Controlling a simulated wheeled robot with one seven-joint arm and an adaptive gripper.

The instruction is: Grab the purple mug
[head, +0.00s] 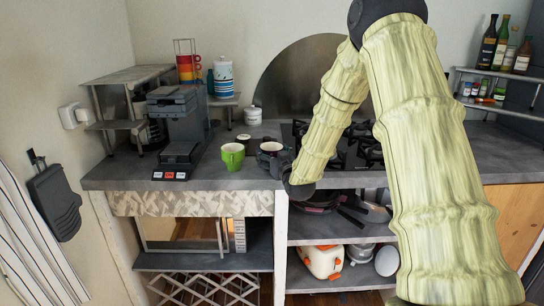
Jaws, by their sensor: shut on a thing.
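A small mug (271,147) with a dark reddish-purple inside stands near the front edge of the grey counter, and I take it to be the purple mug. My gripper (268,157) reaches in from the right at counter height and is shut on this mug. The fingers and the arm's end hide much of the mug's body, so its outer colour is hard to tell. The mug looks upright; whether it touches the counter cannot be told.
A green mug (232,156) stands close on the left, and a small dark cup (244,140) just behind. A coffee machine (178,130) is farther left. A black gas hob (360,150) lies behind my arm. White lidded pots (253,116) stand at the back.

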